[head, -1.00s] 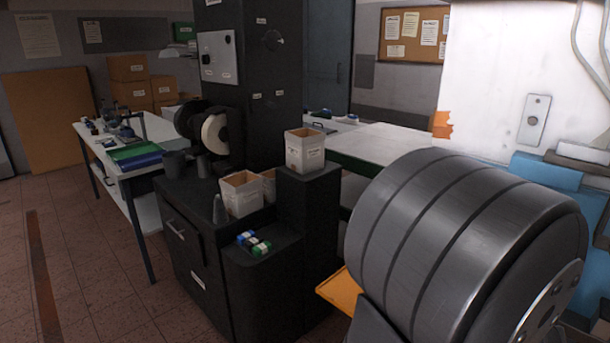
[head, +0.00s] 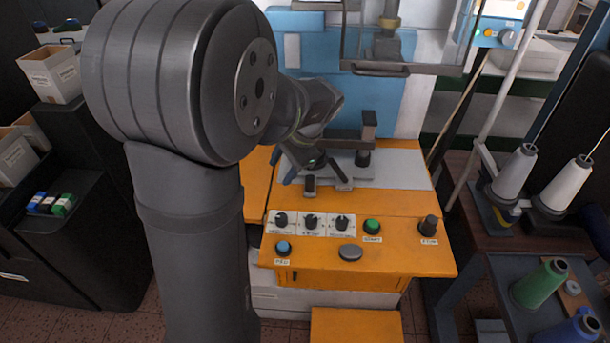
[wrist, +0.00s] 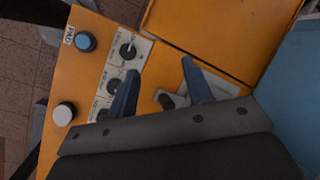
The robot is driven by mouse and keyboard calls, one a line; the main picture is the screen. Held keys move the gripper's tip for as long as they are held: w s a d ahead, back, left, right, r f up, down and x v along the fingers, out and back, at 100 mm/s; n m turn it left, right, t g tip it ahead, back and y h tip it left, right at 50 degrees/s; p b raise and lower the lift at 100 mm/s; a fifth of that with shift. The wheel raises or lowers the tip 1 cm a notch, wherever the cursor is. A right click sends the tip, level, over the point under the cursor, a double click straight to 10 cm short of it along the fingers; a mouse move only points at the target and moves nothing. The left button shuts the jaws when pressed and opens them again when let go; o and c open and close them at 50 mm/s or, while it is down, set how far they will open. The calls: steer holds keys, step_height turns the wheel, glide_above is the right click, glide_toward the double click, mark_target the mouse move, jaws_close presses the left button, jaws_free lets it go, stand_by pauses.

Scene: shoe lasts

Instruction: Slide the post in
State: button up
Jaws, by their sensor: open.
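My gripper (head: 315,180) hangs fingers down over the grey plate (head: 405,168) on the orange machine, its two fingers spread and nothing between them that I can see held. A short dark knob (head: 310,186) stands at the plate's front edge, just below and between the fingers. In the wrist view a dark round knob (wrist: 167,101) on a light grey piece shows between the fingers (wrist: 160,82). Behind the gripper, a dark upright post (head: 368,135) with a side bar stands on the plate; its left part is hidden by my wrist. I cannot tell whether the knob is joined to it.
The orange front panel carries dials (head: 312,222), a green button (head: 372,227), a blue button (head: 283,247) and a dark knob (head: 429,227). A clear guard (head: 405,70) hangs above the post. Thread cones (head: 515,170) stand at right; a dark cabinet (head: 80,200) is at left.

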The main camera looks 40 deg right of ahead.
mark_target(310, 178)
steer(key=w+d+r+n+g+h, duration=0.1)
steer(key=d+r+n+g+h, duration=0.3)
steer(key=d, duration=0.6)
steer(key=shift+y, duration=0.5)
step_height(310, 178, down, 16)
steer(key=shift+w+r, duration=0.15)
steer(key=shift+r, duration=0.1)
steer(key=shift+c, duration=0.5)
jaws_close()
